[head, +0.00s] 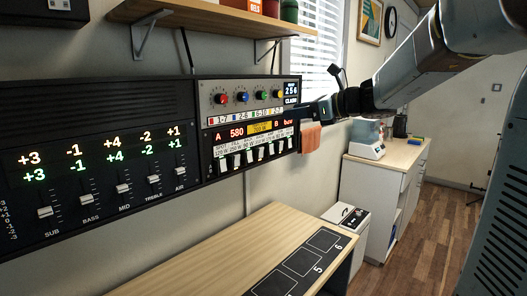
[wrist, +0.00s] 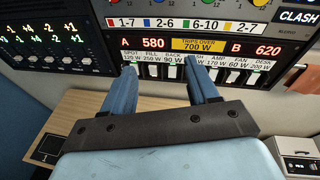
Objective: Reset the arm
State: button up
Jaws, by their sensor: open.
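My gripper (wrist: 160,70) is open, its two blue fingers apart with nothing between them. In the wrist view the fingertips overlap the switch row (wrist: 172,71) of the wall panel. Whether they touch it I cannot tell. In the head view my arm reaches in from the upper right, and my gripper (head: 308,112) is at the panel's right edge, hiding part of the B reading. The panel (head: 206,150) shows A 580 and "trips over 700 W"; the wrist view also shows B 620. Four coloured-centre knobs sit above, beside a CLASH display.
A slider panel (head: 95,190) is fixed to the wall at left. A wooden desk (head: 225,245) with numbered dark pads stands below. A shelf (head: 200,18) hangs above. An orange cloth (head: 311,137) hangs right of the panel. A cabinet (head: 378,170) stands farther back; wooden floor is clear at right.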

jog(key=s+f+n+g+h, duration=0.2)
jog(key=s+f+n+h, duration=0.15)
jog(key=s+n, duration=0.35)
jog(key=s+f+n+g+h, duration=0.2)
jog(key=s+f+n, duration=0.25)
jog(key=s, duration=0.55)
jog(key=s+d+f+n+h, duration=0.7)
jog(key=s+d+n, duration=0.3)
jog(key=s+n, duration=0.2)
jog(key=shift+s+d+t, duration=0.25)
jog(key=shift+s+t, duration=0.05)
jog(key=shift+s, duration=0.1)
